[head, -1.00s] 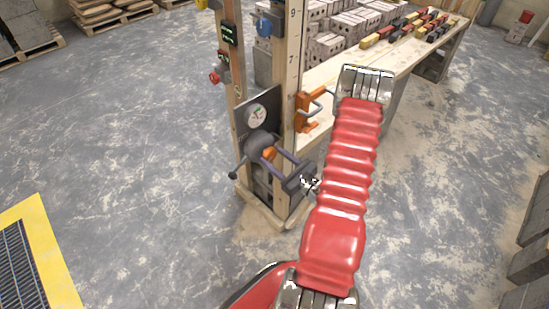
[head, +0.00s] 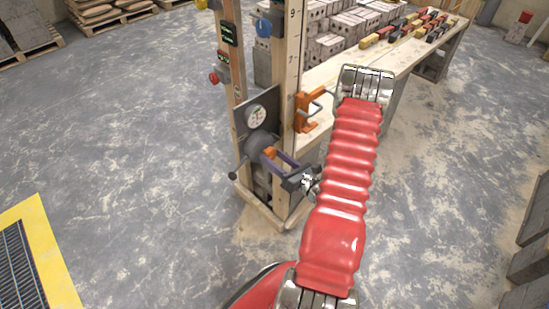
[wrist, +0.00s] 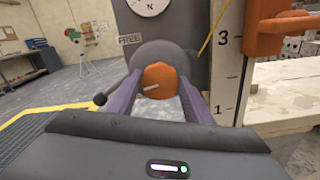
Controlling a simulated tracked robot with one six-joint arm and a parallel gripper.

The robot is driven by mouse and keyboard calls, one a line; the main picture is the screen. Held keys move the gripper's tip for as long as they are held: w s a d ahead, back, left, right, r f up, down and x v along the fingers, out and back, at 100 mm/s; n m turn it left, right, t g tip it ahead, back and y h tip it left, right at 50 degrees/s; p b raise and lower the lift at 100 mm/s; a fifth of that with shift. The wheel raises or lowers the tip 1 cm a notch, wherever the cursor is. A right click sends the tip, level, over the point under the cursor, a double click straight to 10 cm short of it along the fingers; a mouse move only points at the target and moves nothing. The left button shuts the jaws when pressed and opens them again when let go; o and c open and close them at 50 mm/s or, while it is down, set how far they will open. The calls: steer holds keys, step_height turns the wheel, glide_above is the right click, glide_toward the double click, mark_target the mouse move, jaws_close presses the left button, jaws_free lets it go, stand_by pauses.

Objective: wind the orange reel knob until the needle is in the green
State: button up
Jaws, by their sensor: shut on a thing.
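The orange reel knob (wrist: 160,81) sits at the front of a grey round reel (wrist: 150,57) in the wrist view; it also shows in the head view (head: 269,153). My gripper (head: 274,157) is shut on the knob, one purple finger on each side. A white line on the knob's face lies slightly tilted, near level. The round white dial (head: 256,116) is above the reel on a grey plate. Its needle and green part are too small to read in the head view. In the wrist view the dial (wrist: 148,5) is cut off at the top.
A dark crank handle with a ball end (wrist: 100,99) sticks out left of the reel. An orange clamp (head: 312,108) is fixed right of the post. A wooden bench (head: 345,72) with blocks runs behind.

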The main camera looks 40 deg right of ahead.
steer(key=o, duration=1)
steer(key=shift+o, duration=0.2)
steer(key=shift+s, duration=0.1)
steer(key=s, duration=1.3)
steer(key=shift+s+d, duration=0.15)
steer(key=shift+s, duration=0.15)
